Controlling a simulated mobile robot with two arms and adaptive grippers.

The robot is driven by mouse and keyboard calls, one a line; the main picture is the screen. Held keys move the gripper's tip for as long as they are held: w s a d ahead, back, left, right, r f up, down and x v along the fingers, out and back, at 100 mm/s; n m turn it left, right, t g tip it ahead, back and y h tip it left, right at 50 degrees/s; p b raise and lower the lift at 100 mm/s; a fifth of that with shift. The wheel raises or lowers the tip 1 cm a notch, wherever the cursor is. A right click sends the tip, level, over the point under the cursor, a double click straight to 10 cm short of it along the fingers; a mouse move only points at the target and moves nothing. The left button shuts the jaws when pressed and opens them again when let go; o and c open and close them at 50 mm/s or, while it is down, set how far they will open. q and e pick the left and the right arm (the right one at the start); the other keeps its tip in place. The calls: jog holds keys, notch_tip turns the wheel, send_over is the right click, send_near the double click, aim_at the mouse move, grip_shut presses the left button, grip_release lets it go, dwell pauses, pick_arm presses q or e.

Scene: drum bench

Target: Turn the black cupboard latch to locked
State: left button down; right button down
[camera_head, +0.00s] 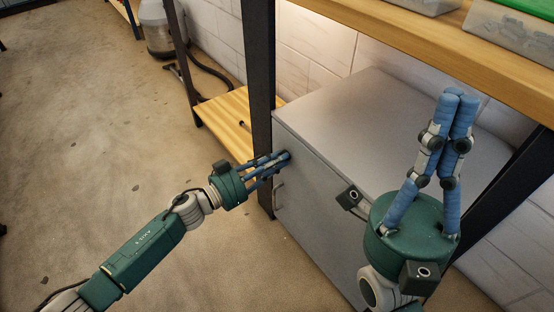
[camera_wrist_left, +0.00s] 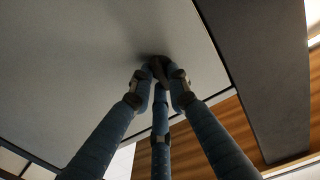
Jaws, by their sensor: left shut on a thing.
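The grey cupboard (camera_head: 320,232) stands under the bench, with its door facing left toward my left arm. My left gripper (camera_head: 284,156) reaches the door near its upper edge, by the black bench leg. In the left wrist view its fingers (camera_wrist_left: 160,72) are closed together on the small dark latch (camera_wrist_left: 158,61) on the door face. The fingers cover most of the latch, so I cannot tell which way it is turned. My right gripper (camera_head: 459,95) points up in front of the cupboard top; its fingers are together and hold nothing visible.
A black bench leg (camera_head: 259,90) stands close beside my left fingers. A door handle (camera_head: 279,196) is below them. The wooden bench top (camera_head: 400,30) overhangs the cupboard and bears bins (camera_head: 510,32). A low wooden shelf (camera_head: 228,115) is behind. The floor at left is clear.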

pick_arm(q)
jog(key=shift+f+m+b, duration=0.1)
jog(key=shift+f+m, duration=0.05)
jog(key=shift+m, duration=2.65)
jog(key=shift+f+m+b, duration=0.1)
jog(key=shift+f+m, duration=0.1)
jog(key=shift+m, duration=2.6)
jog(key=shift+f+m+b, duration=0.1)
jog(key=shift+f+m, duration=0.05)
jog(key=shift+m, duration=2.65)
jog(key=c, duration=1.7)
grip_release()
jog(key=shift+o, duration=0.2)
jog(key=shift+a, duration=0.1)
jog(key=v, duration=1.2)
